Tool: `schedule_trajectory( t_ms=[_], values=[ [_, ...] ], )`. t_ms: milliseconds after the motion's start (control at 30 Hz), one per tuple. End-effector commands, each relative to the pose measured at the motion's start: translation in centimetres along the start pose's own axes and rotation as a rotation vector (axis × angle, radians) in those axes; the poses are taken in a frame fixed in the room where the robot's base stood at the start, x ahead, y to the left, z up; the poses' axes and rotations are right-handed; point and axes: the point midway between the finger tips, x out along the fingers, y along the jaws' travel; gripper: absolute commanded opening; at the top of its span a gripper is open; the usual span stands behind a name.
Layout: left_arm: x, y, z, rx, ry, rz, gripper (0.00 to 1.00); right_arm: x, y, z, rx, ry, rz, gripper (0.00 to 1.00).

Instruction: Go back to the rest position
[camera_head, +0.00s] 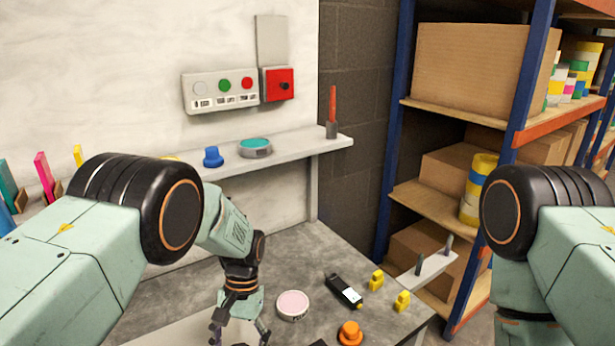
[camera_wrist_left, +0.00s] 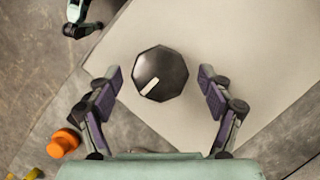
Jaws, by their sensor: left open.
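My left gripper (camera_head: 240,338) points down over the grey workbench (camera_head: 290,250), near the bottom edge of the head view. In the left wrist view its two fingers stand wide apart, with nothing gripped. A dark octagonal knob-like object (camera_wrist_left: 160,73) with a white mark lies below, between the fingers in the picture, on or over a pale sheet (camera_wrist_left: 225,40). My right arm comes in from the right in the head view, its gripper out of frame. What seems to be my right gripper (camera_wrist_left: 80,20) shows at the wrist view's top left, too small to read.
On the bench lie a pink-topped round tin (camera_head: 292,305), a black handheld device (camera_head: 343,290), an orange knob (camera_head: 350,333) and yellow pieces (camera_head: 376,280). A wall shelf (camera_head: 290,144) runs behind. A blue-framed rack (camera_head: 440,190) with boxes stands right.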

Motion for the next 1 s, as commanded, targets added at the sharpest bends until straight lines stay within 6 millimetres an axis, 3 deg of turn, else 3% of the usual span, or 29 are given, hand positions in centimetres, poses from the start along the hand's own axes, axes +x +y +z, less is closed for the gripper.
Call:
schedule_trajectory(
  t_ms=[233,367,1000],
  values=[
    [-0.3,0.0,0.0,0.001,0.001,0.0,0.8,0.0,0.0,0.0,0.0,0.0,0.0,0.5],
    [-1.4,0.0,-0.1,0.004,0.002,-0.002,0.8,0.0,0.0,0.0,0.0,0.0,0.0,0.5],
    [-12.2,0.0,-0.1,0.004,0.005,-0.001,0.8,0.0,0.0,0.0,0.0,0.0,0.0,0.5]
  ],
)
